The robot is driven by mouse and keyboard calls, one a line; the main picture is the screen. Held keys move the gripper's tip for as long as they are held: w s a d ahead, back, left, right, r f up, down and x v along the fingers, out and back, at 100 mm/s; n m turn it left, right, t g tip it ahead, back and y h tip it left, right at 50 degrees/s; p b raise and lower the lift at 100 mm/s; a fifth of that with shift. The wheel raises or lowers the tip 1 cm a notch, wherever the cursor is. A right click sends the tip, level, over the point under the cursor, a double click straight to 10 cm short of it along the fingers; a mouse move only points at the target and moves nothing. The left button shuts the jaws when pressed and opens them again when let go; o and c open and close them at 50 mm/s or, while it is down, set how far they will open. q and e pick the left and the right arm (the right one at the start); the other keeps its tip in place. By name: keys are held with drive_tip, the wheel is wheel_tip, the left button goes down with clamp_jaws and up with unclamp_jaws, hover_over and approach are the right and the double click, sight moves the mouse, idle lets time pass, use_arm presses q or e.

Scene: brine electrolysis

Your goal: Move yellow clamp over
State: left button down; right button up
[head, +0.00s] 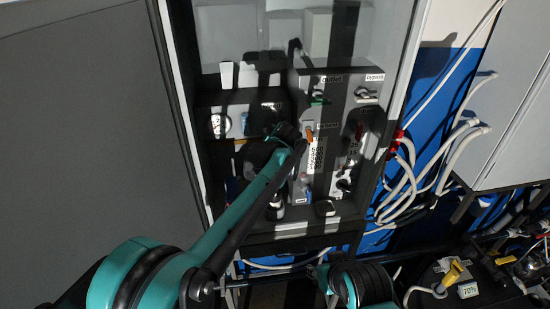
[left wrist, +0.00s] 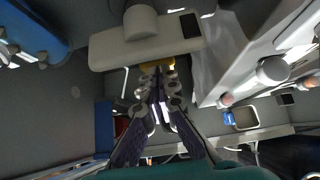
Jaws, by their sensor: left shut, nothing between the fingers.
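A yellow clamp (head: 453,275) shows at the lower right of the head view, by a dark box with a 70% label and a white cable. My left arm reaches into the open cabinet, far from that clamp; its gripper is mostly hidden behind its own wrist there. In the left wrist view, my left gripper (left wrist: 158,82) is shut and empty. Its tips are close to a yellow piece (left wrist: 178,62) partly hidden behind a pale block (left wrist: 146,45). I cannot tell whether this piece is a clamp or whether it touches the fingers. My right gripper is not in view.
The cabinet's control panel (head: 340,78) carries labelled outlet and bypass switches. An orange part (head: 309,134) sits on it. White hoses (head: 408,185) hang right of the cabinet. A grey cabinet (head: 505,120) stands farther right. Shadow darkens the cabinet interior.

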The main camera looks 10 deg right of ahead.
use_arm(q)
drive_tip(key=shift+w+r, duration=0.15)
drive_tip(key=shift+w, duration=0.45)
drive_tip(key=shift+w+r, duration=0.15)
drive_tip(key=shift+w, duration=0.4)
drive_tip(key=shift+w, duration=0.15)
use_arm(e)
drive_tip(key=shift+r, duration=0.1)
